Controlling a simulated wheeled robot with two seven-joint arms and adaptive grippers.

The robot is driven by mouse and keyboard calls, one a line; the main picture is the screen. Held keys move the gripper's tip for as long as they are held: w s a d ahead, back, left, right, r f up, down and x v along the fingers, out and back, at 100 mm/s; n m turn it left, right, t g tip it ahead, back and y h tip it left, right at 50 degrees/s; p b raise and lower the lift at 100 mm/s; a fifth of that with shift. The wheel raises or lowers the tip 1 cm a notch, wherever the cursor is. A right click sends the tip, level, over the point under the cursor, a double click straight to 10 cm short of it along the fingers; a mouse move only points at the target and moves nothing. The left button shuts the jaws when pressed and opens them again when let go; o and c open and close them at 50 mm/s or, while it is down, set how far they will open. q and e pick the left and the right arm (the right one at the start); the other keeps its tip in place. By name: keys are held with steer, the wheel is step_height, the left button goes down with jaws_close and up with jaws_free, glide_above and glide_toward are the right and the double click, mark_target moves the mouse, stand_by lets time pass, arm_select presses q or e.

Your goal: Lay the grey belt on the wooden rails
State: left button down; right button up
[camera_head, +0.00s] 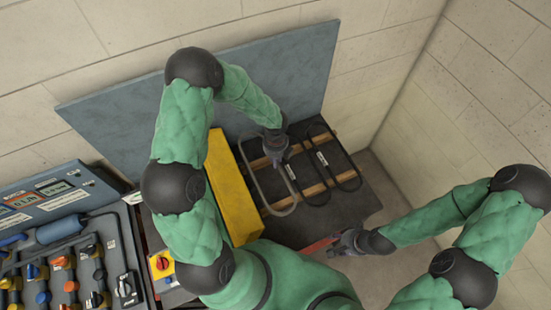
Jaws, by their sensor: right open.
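The grey belt (253,184) is a long loop over the left part of the wooden rails (312,190), beside the yellow block. I cannot tell whether it touches the rails. Two black belts with white tags, one (291,171) and another (322,158), lie across the rails to its right. My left gripper (278,160) is down at the far part of the grey belt, close to its right side; its fingers are too small and dark to tell whether they grip it. My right gripper (338,244) is open near the table's front right edge, apart from the belts.
A long yellow block (231,190) stands left of the rails. A blue-grey panel (290,75) stands behind the dark table (355,200). A red strip (318,246) lies by my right gripper. A control bench (65,250) with knobs and cables is at the left.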

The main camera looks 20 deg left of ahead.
arm_select(q)
steer(key=shift+f+b, duration=3.95)
steer(key=shift+f, duration=0.75)
steer(key=c, duration=1)
jaws_free()
steer(key=shift+c, duration=0.2)
steer(key=shift+r, duration=0.1)
step_height(320, 180, up, 12)
steer(key=shift+f, duration=0.1)
